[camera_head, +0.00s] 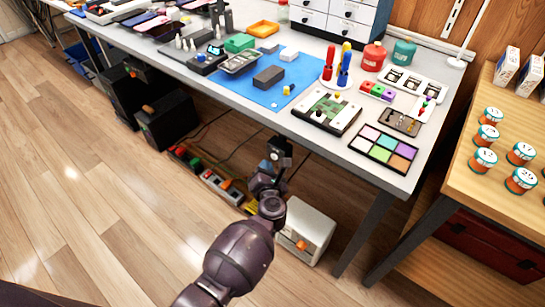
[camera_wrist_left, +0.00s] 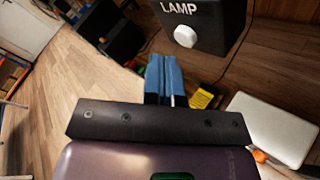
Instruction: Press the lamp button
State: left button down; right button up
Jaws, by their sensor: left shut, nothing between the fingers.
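In the left wrist view, a black box marked LAMP (camera_wrist_left: 203,14) carries a round white button (camera_wrist_left: 185,37) on its face. The blue fingers of my left gripper (camera_wrist_left: 164,62) are shut together with nothing between them. In that view their tips lie just below and left of the button, and a gap shows between them and it. In the head view, my left gripper (camera_head: 268,168) is low in front of the workbench's front edge, near a small dark box that I take for the lamp box (camera_head: 275,143). My right gripper is in neither view.
The workbench (camera_head: 225,92) holds a blue mat (camera_head: 255,98), trays and phone parts. Below it stand a white box (camera_head: 308,232), dark cases (camera_head: 167,122) and a power strip (camera_head: 220,185) with cables. A wooden table (camera_head: 505,195) with jars stands at the right. Open floor lies left.

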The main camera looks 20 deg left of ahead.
pick_arm(q)
jog(key=shift+s+a, duration=0.1)
jog(key=shift+s, duration=0.15)
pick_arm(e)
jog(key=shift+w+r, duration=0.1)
pick_arm(q)
jog(key=shift+s+a+p, duration=0.25)
jog(key=shift+s+a, duration=0.05)
jog(key=shift+s, duration=0.6)
jog(key=shift+s+a+p, duration=0.2)
jog(key=shift+s+a, duration=0.15)
jog(key=shift+s, duration=0.6)
jog(key=shift+s+a+p, duration=0.25)
jog(key=shift+s+a, duration=0.05)
jog(key=shift+s, duration=0.6)
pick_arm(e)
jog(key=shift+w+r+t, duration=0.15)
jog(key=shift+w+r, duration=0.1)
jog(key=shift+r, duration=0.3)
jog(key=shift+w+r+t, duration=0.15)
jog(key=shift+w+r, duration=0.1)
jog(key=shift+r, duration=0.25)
